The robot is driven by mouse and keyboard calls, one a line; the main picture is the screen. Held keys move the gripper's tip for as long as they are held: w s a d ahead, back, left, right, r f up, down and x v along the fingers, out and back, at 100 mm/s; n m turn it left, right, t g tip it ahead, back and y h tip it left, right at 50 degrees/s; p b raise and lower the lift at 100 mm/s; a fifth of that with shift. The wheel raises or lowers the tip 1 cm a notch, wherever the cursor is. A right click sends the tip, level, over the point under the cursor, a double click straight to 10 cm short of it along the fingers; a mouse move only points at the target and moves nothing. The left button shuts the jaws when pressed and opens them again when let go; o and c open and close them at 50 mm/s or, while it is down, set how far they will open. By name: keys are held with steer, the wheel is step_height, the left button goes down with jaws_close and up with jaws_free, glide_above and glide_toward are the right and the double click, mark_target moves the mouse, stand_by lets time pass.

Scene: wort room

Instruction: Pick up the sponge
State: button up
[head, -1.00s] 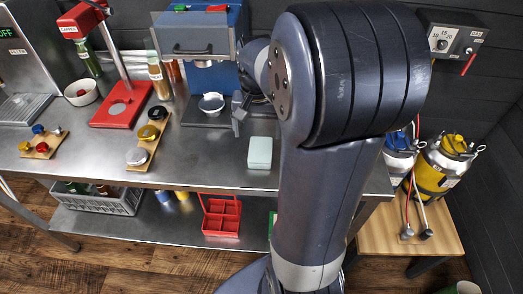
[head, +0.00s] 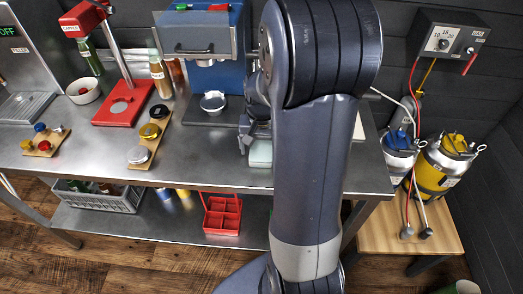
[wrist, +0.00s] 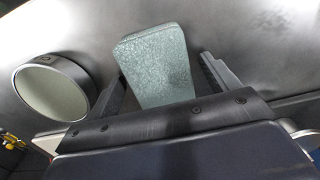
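The sponge (head: 261,154) is a pale green block lying on the steel table, partly hidden behind my arm in the head view. In the wrist view the sponge (wrist: 158,62) lies between my two spread fingers, with a gap at each side. My gripper (head: 250,140) is at the sponge in the head view, and its fingers (wrist: 163,82) are open in the wrist view. I cannot tell how far the fingertips are above the table.
A round metal dish (head: 213,102) sits under the blue machine (head: 200,50), close to my gripper. It seems to be the round metal-rimmed thing (wrist: 52,90) in the wrist view. A wooden strip with caps (head: 143,158) and a red capper (head: 122,106) stand left.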

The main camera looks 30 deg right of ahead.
mark_target(261, 148)
steer(key=c, duration=1)
step_height(261, 148, up, 10)
steer(key=shift+r, duration=0.1)
steer(key=shift+c, duration=0.2)
steer(key=o, duration=0.4)
steer(key=shift+c, duration=1.2)
steer(key=shift+a, duration=0.1)
